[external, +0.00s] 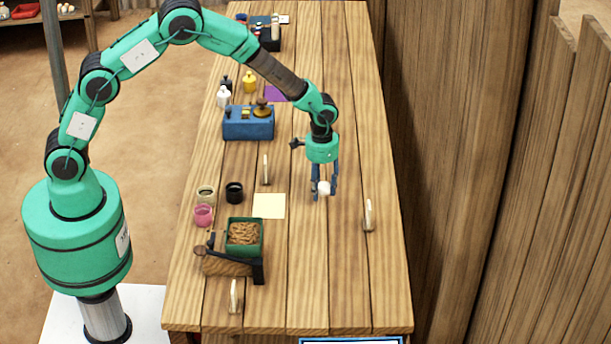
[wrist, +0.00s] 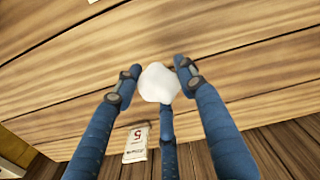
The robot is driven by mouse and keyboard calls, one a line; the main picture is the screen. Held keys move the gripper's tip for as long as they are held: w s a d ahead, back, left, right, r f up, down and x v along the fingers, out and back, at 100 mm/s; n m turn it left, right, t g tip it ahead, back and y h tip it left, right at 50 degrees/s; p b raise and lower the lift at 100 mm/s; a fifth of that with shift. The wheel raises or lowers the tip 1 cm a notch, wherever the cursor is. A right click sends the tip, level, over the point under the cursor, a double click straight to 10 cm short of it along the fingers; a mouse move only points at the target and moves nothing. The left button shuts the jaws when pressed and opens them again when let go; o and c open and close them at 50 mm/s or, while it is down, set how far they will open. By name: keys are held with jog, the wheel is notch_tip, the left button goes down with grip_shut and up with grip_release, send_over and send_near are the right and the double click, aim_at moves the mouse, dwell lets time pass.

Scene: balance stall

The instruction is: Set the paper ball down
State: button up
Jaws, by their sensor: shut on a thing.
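A white paper ball (external: 323,188) is between the blue fingers of my gripper (external: 323,192), above the wooden table (external: 310,270) on its right half. In the wrist view the paper ball (wrist: 159,83) sits at the fingertips of my gripper (wrist: 158,85), with table planks behind it. My gripper is shut on the ball. How high the ball is above the planks is hard to tell; it looks a little above them.
A pale yellow sheet (external: 269,206) lies left of my gripper. Small upright pale pieces (external: 368,215) stand around. A green tray (external: 243,251), dark jar (external: 234,193), pink jar (external: 203,215) and blue box (external: 248,123) stand further left. Planks around the ball are clear.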

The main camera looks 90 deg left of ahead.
aim_at(322, 195)
jog(key=shift+f, duration=0.1)
jog(key=shift+f+b, duration=0.5)
jog(key=shift+f, duration=1.2)
jog(key=shift+f, duration=0.15)
jog(key=o, duration=0.8)
jog(key=shift+c, duration=0.2)
notch_tip(322, 195, up, 12)
jog(key=p, duration=0.2)
jog(key=shift+s+a+p, duration=0.1)
jog(key=shift+s+p, duration=0.05)
jog(key=shift+p, duration=0.15)
jog(key=shift+r, duration=0.25)
